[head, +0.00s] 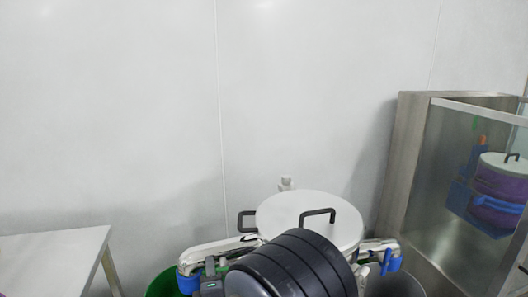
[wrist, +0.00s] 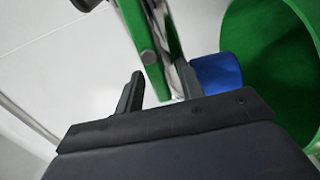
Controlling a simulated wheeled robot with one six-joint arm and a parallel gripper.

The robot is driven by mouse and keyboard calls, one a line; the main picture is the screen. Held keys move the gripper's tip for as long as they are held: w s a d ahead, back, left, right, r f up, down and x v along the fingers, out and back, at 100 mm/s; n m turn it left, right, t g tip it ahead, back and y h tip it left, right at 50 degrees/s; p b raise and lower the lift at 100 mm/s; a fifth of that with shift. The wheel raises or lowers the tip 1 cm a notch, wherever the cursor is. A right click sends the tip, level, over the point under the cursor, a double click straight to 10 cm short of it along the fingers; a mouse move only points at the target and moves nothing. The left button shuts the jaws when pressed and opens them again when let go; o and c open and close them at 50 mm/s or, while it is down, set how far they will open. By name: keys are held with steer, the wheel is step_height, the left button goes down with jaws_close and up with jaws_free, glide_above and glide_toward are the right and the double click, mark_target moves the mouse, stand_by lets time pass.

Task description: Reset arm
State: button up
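My gripper (wrist: 158,92) shows in the wrist view with its two dark fingers apart. I see nothing clearly held between them. A green bar with bolt heads (wrist: 143,40) runs down from the top edge and its lower end appears between the fingers; I cannot tell if it touches them. In the head view a black ribbed cylinder, which seems to be part of my arm, fills the bottom centre, and the gripper's fingers cannot be made out there.
A green round container (wrist: 270,70) and a blue part (wrist: 216,73) are right of the fingers. In the head view, a white table (head: 50,250) is at left, a steel cabinet (head: 410,150) at right, a white round top with handles (head: 285,212) at centre, and a white wall behind.

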steer(key=v, duration=1)
steer(key=x, duration=0.9)
steer(key=shift+w+a, duration=0.1)
steer(key=shift+w, duration=0.25)
steer(key=shift+w+a, duration=0.1)
steer(key=shift+w, duration=0.2)
steer(key=shift+s+r+m+b, duration=0.1)
steer(key=shift+r+m+b, duration=0.1)
steer(key=shift+m, duration=0.65)
steer(key=shift+r+m+b, duration=0.2)
steer(key=shift+r+m, duration=0.05)
steer(key=shift+m, duration=0.6)
